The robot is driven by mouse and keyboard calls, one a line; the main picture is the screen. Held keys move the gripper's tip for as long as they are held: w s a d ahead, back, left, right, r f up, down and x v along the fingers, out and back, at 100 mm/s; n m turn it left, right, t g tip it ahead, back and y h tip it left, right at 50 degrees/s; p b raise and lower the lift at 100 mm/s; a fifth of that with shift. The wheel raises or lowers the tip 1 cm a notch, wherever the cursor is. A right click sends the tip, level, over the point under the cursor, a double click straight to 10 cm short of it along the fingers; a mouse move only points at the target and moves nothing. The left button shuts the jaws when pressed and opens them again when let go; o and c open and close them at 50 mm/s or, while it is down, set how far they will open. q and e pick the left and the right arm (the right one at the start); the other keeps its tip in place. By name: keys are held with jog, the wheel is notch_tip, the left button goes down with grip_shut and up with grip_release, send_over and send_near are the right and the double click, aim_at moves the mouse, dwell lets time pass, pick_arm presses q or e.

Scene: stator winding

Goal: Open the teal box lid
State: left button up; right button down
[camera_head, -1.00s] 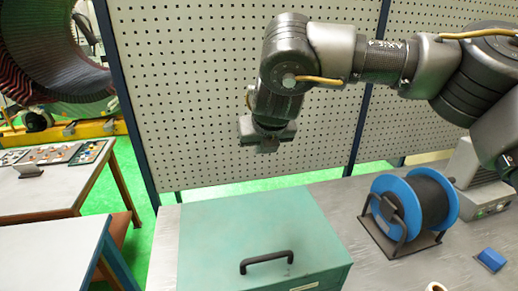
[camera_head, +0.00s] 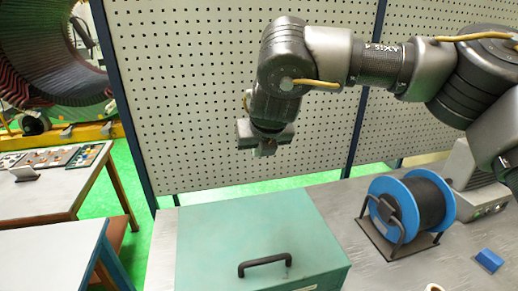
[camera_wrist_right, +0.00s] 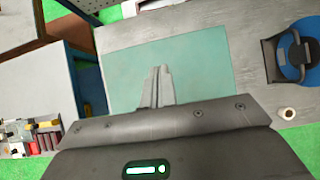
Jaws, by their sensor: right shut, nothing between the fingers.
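The teal box (camera_head: 250,232) sits on the grey workbench at the bottom middle of the head view, its lid lying flat and closed. A black handle (camera_head: 265,262) stands on the lid near its front edge. In the right wrist view the teal lid (camera_wrist_right: 200,75) lies below the fingers, and the handle does not show there. My right gripper (camera_head: 266,150) hangs above the back part of the box, pointing down and apart from the lid. Its fingers (camera_wrist_right: 158,85) are together with nothing between them. My left gripper is not in view.
A blue cable reel (camera_head: 412,212) on a black stand is right of the box. A small blue block (camera_head: 490,260) and part of a tape roll (camera_head: 434,287) lie in front of it. A perforated panel (camera_head: 220,90) rises behind the bench. Side tables (camera_head: 45,250) stand at the left.

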jog(key=b+v, duration=0.4)
jog(key=v, duration=0.6)
jog(key=shift+s+r, duration=0.25)
jog(key=shift+r, duration=0.05)
